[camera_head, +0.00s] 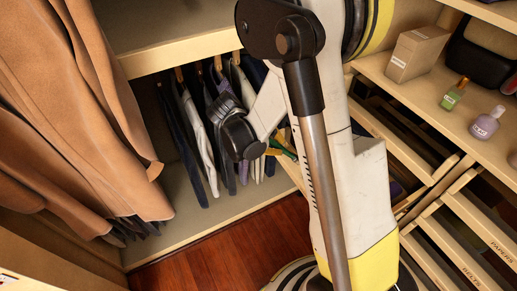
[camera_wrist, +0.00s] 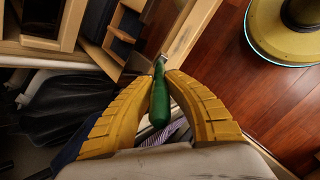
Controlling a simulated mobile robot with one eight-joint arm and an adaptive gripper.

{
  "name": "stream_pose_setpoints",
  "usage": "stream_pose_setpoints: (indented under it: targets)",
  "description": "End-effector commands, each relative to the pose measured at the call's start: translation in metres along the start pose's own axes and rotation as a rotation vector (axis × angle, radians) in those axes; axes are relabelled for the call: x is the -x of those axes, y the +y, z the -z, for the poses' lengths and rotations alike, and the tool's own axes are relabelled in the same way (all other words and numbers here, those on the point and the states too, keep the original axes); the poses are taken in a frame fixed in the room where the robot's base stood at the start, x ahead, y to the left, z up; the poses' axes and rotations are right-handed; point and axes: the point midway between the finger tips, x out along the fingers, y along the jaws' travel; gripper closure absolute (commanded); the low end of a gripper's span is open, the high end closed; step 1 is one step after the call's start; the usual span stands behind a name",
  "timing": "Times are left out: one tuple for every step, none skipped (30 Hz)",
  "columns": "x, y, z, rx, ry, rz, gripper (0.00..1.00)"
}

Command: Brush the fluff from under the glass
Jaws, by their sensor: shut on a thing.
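My gripper (camera_wrist: 165,78) is shut on a green-handled tool (camera_wrist: 159,103), likely the brush. The handle lies between the two yellow ribbed fingers in the wrist view. A narrow metallic part shows at its far end, but the working end is too small to make out. In the head view my gripper (camera_head: 283,146) is partly hidden behind my arm, in front of the hanging clothes. I can make out neither the fluff nor the glass in either view.
Brown coats (camera_head: 75,95) hang at the left, with trousers (camera_head: 190,130) on hangers behind my gripper. At the right, a shelf holds a box (camera_head: 417,53), a green bottle (camera_head: 454,94) and a purple bottle (camera_head: 487,123) above labelled drawers. Wooden floor (camera_head: 215,250) shows below.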

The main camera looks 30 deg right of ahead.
Motion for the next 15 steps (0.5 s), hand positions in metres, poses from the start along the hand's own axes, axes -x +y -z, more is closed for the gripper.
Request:
stream_pose_setpoints:
  targets:
    - [-0.001,0.003,-0.007,0.023,0.013,-0.014,1.00]
    - [-0.002,0.005,-0.009,0.039,0.019,-0.022,1.00]
    - [-0.003,0.006,-0.011,0.053,0.027,-0.031,1.00]
    - [-0.004,0.007,-0.013,0.063,0.031,-0.036,1.00]
    - [-0.004,0.007,-0.013,0.069,0.034,-0.039,1.00]
    - [-0.006,0.008,-0.013,0.074,0.037,-0.043,1.00]
    - [-0.007,0.007,-0.013,0.077,0.039,-0.044,1.00]
    - [-0.008,0.007,-0.012,0.078,0.039,-0.045,1.00]
    - [-0.010,0.006,-0.011,0.078,0.039,-0.045,1.00]
    - [-0.011,0.005,-0.010,0.078,0.039,-0.044,1.00]
    - [-0.013,0.004,-0.009,0.078,0.039,-0.044,1.00]
    - [-0.016,0.003,-0.008,0.077,0.039,-0.044,1.00]
    - [-0.018,0.001,-0.006,0.077,0.039,-0.044,1.00]
    - [-0.021,0.000,-0.005,0.077,0.039,-0.044,1.00]
    - [-0.024,-0.002,-0.003,0.077,0.039,-0.043,1.00]
